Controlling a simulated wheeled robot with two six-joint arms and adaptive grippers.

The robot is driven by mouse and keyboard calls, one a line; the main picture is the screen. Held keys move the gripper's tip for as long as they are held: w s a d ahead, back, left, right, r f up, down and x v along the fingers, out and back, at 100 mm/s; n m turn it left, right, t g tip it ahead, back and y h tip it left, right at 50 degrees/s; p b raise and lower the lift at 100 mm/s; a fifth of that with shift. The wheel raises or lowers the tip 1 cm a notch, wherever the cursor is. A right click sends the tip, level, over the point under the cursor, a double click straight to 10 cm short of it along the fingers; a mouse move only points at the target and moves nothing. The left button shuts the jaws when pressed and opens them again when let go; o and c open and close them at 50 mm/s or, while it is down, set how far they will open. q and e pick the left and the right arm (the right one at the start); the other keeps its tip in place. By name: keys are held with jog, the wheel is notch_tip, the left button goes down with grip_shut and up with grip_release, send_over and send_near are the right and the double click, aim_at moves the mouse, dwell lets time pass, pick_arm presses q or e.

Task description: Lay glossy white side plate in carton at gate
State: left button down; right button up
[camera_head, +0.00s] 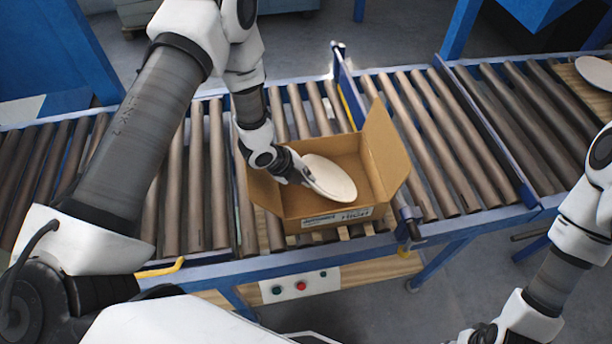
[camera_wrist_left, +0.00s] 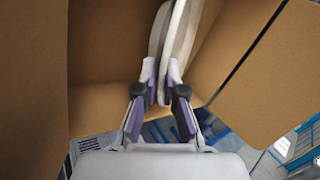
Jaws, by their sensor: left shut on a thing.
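A white side plate (camera_head: 331,178) is held by its left edge in my left gripper (camera_head: 306,179), inside the open carton (camera_head: 335,217). The plate is tilted in the head view. In the left wrist view the left gripper (camera_wrist_left: 163,92) is shut on the plate (camera_wrist_left: 178,38), which shows nearly edge-on between the fingers. Brown carton walls (camera_wrist_left: 105,50) surround it there. I cannot tell whether the plate touches the carton floor. The carton stands on the roller conveyor by a blue gate (camera_head: 349,92), flaps open. My right gripper is outside the view; only part of its arm shows.
Another white plate (camera_head: 596,71) lies on a wooden board at the far right. Empty rollers (camera_head: 425,145) lie right of the carton. A panel with red and green buttons (camera_head: 300,286) is on the front rail. A blue post and bin stand behind.

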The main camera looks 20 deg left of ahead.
pick_arm(q)
jog(key=c, duration=1.3)
grip_release()
jog(key=shift+w+f, duration=0.15)
jog(key=shift+f, duration=0.1)
jog(key=shift+o, duration=0.2)
jog(key=shift+a, duration=0.1)
jog(key=shift+r, duration=0.35)
jog(key=shift+a+r, duration=0.1)
jog(key=shift+r, duration=0.1)
jog(key=b+v, duration=0.2)
jog(key=v, duration=0.9)
jog(key=shift+s, duration=0.2)
jog(key=shift+r, duration=0.15)
